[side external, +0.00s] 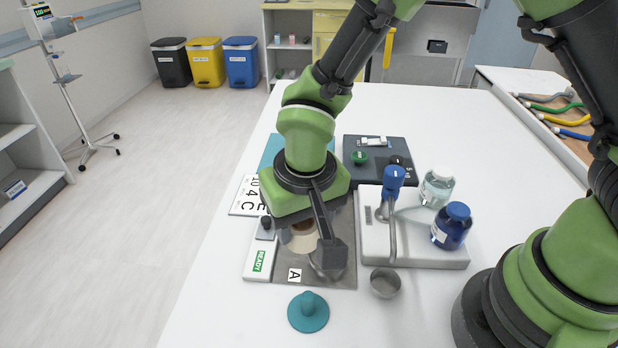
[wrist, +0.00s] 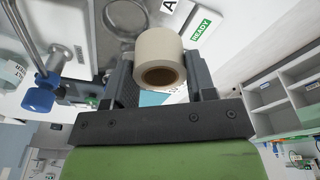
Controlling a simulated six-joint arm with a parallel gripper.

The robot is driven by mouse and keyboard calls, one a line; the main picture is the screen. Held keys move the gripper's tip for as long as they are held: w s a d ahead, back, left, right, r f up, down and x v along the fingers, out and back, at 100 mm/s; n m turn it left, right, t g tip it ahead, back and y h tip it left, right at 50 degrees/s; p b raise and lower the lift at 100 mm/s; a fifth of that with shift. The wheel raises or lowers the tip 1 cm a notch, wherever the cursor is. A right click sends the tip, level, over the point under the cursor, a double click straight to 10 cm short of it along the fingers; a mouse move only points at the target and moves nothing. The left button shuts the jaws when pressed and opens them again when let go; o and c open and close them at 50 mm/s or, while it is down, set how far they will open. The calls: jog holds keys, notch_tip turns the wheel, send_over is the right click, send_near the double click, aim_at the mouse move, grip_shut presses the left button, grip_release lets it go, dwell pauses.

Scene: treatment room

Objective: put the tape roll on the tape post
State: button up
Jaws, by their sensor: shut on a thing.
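The cream tape roll (side external: 297,241) is held between the jaws of my gripper (side external: 314,246), above the grey plate marked A. In the side view a dark finger hides part of it. In the wrist view the tape roll (wrist: 160,48) sits between both fingers of my gripper (wrist: 160,75), with its brown-lined hole facing the camera. A teal post on a round base (side external: 308,312), which looks like the tape post, stands bare on the white table in front of the plate. It is apart from the roll and I cannot make it out in the wrist view.
The grey plate (side external: 342,279) has a white READY block (side external: 258,262) at its left. A small metal cup (side external: 385,283) stands right of the post. Behind it, a white tray (side external: 400,258) carries a blue-handled fixture, a clear jar and a blue bottle (side external: 452,226). The front-left table is clear.

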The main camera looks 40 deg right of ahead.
jog(key=m, duration=0.2)
send_over(308, 296)
jog(key=shift+f, duration=3.5)
jog(key=shift+f, duration=0.5)
jog(key=o, duration=0.6)
jog(key=shift+s+a+r, duration=0.1)
jog(key=shift+s+r, duration=0.15)
jog(key=shift+r, duration=1.55)
jog(key=shift+s+a+r, duration=0.1)
jog(key=shift+s+r, duration=0.15)
jog(key=shift+r, duration=1.55)
jog(key=shift+s+a+r, duration=0.1)
jog(key=shift+s+r, duration=0.15)
jog(key=shift+r, duration=1.55)
